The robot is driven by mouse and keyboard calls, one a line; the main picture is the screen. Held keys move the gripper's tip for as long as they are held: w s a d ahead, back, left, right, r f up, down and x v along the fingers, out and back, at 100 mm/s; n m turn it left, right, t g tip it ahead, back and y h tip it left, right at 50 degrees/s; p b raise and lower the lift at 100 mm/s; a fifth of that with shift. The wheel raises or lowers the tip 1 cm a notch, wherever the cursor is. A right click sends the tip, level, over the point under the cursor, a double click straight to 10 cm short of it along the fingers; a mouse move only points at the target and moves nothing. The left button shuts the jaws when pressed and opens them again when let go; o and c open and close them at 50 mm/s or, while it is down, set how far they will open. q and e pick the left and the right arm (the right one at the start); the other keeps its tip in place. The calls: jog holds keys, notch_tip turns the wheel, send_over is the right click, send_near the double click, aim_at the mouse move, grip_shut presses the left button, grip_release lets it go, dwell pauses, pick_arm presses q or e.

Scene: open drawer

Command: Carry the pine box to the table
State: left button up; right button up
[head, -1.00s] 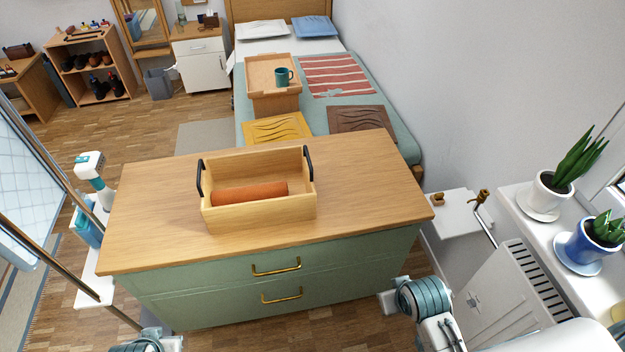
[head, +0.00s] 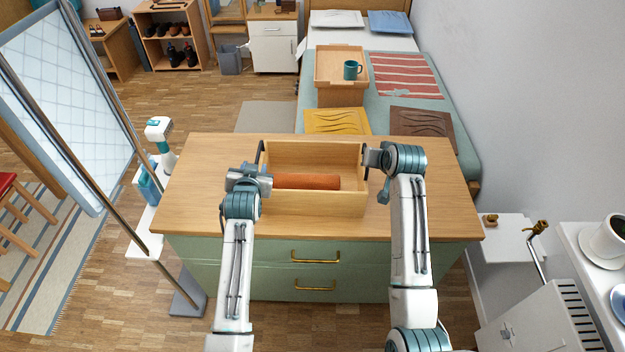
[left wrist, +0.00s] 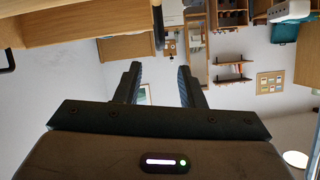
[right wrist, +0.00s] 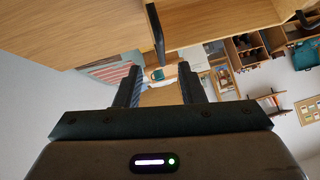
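The pine box (head: 318,203) stands upright on the wooden top of the green dresser, with an orange-brown roll (head: 307,181) inside. It has a black handle at each end. My left gripper (head: 262,178) is at its left end, open; in the left wrist view the handle (left wrist: 158,25) lies ahead of the gap between the fingers. My right gripper (head: 371,157) is at its right end, open; in the right wrist view the other handle (right wrist: 155,35) lies between and just beyond the fingertips. Neither grips it. A wooden desk (head: 112,48) at the far left may be the table.
The dresser top (head: 430,205) is clear around the box. Behind it are a bed with a wooden tray (head: 328,67) and teal mug (head: 351,70).

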aim_at(258, 155)
pick_arm(q)
jog(key=shift+r, duration=0.15)
pick_arm(e)
jog(key=shift+r, duration=0.15)
